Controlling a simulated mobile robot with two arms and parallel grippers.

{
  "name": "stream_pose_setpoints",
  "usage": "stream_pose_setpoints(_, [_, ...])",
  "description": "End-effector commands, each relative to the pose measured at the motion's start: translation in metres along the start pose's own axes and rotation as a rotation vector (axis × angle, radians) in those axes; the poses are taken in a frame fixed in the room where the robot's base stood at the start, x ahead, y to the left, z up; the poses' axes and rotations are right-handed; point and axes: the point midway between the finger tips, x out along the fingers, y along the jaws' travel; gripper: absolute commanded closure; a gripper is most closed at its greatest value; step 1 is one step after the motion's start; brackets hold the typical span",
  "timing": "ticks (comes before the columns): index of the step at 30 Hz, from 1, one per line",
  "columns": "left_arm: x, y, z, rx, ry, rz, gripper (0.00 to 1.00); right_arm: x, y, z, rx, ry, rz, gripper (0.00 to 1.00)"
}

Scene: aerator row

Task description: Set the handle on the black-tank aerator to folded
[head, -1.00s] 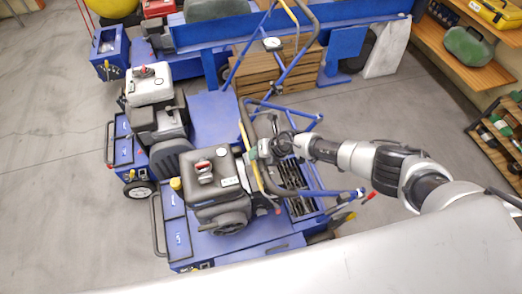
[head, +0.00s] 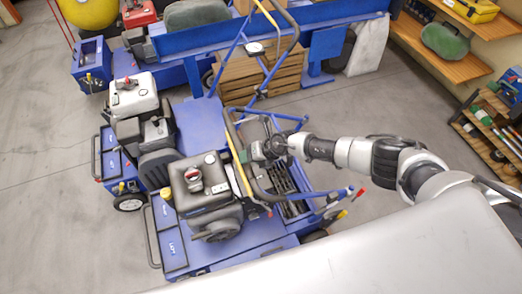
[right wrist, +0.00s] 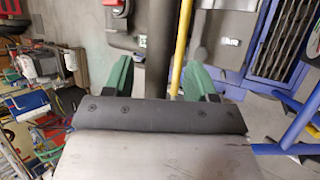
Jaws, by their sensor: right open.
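The black-tank aerator (head: 203,185) stands nearest, with a black engine and tank on a blue deck. Its handle (head: 229,126), a black loop with a yellow bar (head: 238,164) beside it, lies at a slant between the engine and the blue tubes at its right. My right gripper (head: 259,152) is at this handle. In the right wrist view, the black handle tube (right wrist: 158,45) and the yellow bar (right wrist: 182,40) pass between the open green fingers (right wrist: 160,78). I cannot tell whether the fingers touch them. My left gripper is out of view.
A white-tank aerator (head: 133,98) stands close behind, its handle (head: 294,35) raised. A wooden crate (head: 260,78) and a blue beam (head: 340,32) are farther back. Shelves (head: 455,58) line the right wall. Floor (head: 400,115) is clear between them and the machines.

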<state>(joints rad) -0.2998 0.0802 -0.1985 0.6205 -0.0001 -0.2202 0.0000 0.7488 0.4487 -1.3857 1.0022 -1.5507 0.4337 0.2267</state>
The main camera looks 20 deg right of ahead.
Motion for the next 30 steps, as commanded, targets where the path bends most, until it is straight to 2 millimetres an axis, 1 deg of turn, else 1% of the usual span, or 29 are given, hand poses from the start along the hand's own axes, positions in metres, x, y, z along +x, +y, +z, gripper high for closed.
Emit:
stream_pose_setpoints(1, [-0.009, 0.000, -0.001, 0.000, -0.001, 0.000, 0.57, -0.016, 0.001, 0.002, -0.002, -0.001, -0.001, 0.43])
stream_pose_setpoints(3, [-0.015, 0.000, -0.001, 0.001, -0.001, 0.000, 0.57, -0.031, 0.001, 0.002, -0.002, -0.001, -0.002, 0.43])
stream_pose_setpoints(9, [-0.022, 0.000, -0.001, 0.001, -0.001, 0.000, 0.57, -0.065, 0.000, 0.001, -0.001, -0.001, -0.001, 0.43])
stream_pose_setpoints(12, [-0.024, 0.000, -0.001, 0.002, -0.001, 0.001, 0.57, -0.076, 0.000, 0.001, 0.000, -0.001, -0.001, 0.43])
stream_pose_setpoints(17, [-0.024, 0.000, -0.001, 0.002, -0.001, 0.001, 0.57, -0.082, 0.000, 0.001, 0.000, -0.001, -0.001, 0.43])
stream_pose_setpoints(30, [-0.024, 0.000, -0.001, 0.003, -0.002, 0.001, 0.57, -0.082, 0.000, 0.001, 0.000, -0.001, 0.000, 0.43])
